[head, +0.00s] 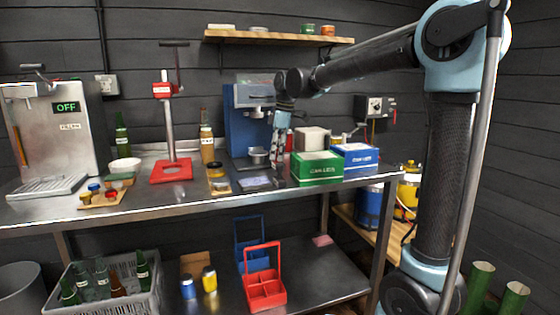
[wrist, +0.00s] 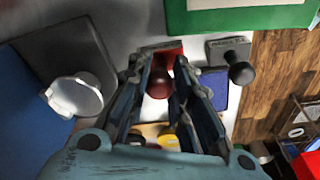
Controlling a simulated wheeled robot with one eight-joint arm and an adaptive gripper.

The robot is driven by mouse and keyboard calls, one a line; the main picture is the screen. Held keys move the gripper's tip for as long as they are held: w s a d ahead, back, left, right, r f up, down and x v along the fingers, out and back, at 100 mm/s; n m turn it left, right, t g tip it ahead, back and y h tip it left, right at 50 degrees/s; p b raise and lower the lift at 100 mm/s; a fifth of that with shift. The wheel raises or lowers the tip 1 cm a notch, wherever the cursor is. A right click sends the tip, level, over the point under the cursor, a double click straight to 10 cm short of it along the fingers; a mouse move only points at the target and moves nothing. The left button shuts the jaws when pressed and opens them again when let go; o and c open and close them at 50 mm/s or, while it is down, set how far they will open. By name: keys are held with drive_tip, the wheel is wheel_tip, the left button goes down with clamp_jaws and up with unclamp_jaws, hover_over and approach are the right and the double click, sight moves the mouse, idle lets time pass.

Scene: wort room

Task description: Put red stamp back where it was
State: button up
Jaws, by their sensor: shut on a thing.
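The red stamp (wrist: 159,84) shows in the wrist view, with a dark red round knob and a red base beyond it. My gripper (wrist: 160,75) is shut on it, with a finger on each side of the knob. A grey label strip partly shows at the base's far edge; I cannot tell whether the base touches the bench. A black stamp (wrist: 240,71) stands to the right by another grey label. A blue-violet pad (wrist: 216,90) lies between them. In the head view my gripper (head: 275,158) points down over the bench, left of the green box; the stamp is hard to make out there.
The green lid box (head: 317,169) and blue box (head: 354,156) stand close on the right. The blue machine (head: 250,115) with a metal cup (head: 258,156) is behind to the left. The bench's front edge is near.

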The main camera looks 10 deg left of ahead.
drive_tip(key=shift+s+a+f, duration=0.1)
drive_tip(key=shift+a+f, duration=0.05)
drive_tip(key=shift+f, duration=0.5)
drive_tip(key=shift+a+f, duration=0.1)
drive_tip(key=shift+f, duration=0.55)
drive_tip(key=o, duration=0.8)
drive_tip(key=shift+o, duration=0.2)
wheel_tip(320, 180, up, 12)
drive_tip(key=d, duration=0.2)
drive_tip(key=shift+s, duration=0.1)
